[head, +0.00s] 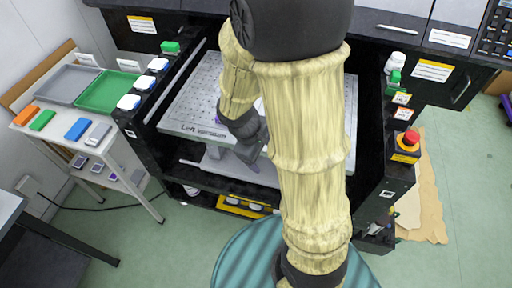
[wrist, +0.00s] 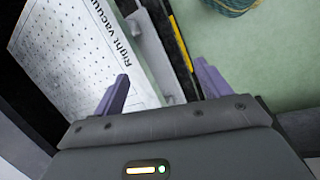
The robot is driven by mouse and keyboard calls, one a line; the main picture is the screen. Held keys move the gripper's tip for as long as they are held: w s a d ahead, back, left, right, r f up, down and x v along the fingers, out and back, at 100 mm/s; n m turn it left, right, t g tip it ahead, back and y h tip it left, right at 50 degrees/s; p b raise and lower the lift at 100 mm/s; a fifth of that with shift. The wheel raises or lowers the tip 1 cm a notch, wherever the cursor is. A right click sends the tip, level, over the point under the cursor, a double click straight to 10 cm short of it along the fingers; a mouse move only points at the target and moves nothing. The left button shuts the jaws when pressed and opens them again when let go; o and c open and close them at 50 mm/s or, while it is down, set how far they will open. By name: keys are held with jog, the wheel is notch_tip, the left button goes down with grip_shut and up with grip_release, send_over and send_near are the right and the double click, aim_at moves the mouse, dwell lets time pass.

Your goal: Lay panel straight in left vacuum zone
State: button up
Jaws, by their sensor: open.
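The white perforated vacuum table (head: 195,95) stands inside a black machine frame in the head view. Its left front edge reads "Left"; my arm covers the middle and much of its right side. The wrist view shows a perforated corner (wrist: 70,55) and printed "Right Vacuum" lettering (wrist: 112,35). My gripper (wrist: 161,71) is open and empty, its two purple fingers apart across the table's front edge. In the head view my dark gripper (head: 248,140) is at the front of the table, partly hidden by my arm. I cannot make out a separate panel.
A side cart (head: 80,130) with a grey tray (head: 72,84) and a green tray (head: 108,92) stands left. Green floor lies in front.

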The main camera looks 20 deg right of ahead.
jog(key=shift+s+a+r+m+t+y, duration=0.35)
jog(key=shift+r+m+y, duration=0.35)
jog(key=shift+m, duration=0.65)
jog(key=shift+s+a+r+m+t+y, duration=0.2)
jog(key=shift+a+r+m+t+y, duration=0.3)
jog(key=shift+r+m, duration=0.6)
jog(key=shift+s+a+r+m+t+y, duration=0.3)
jog(key=shift+r+m+y, duration=0.25)
jog(key=shift+m, duration=1)
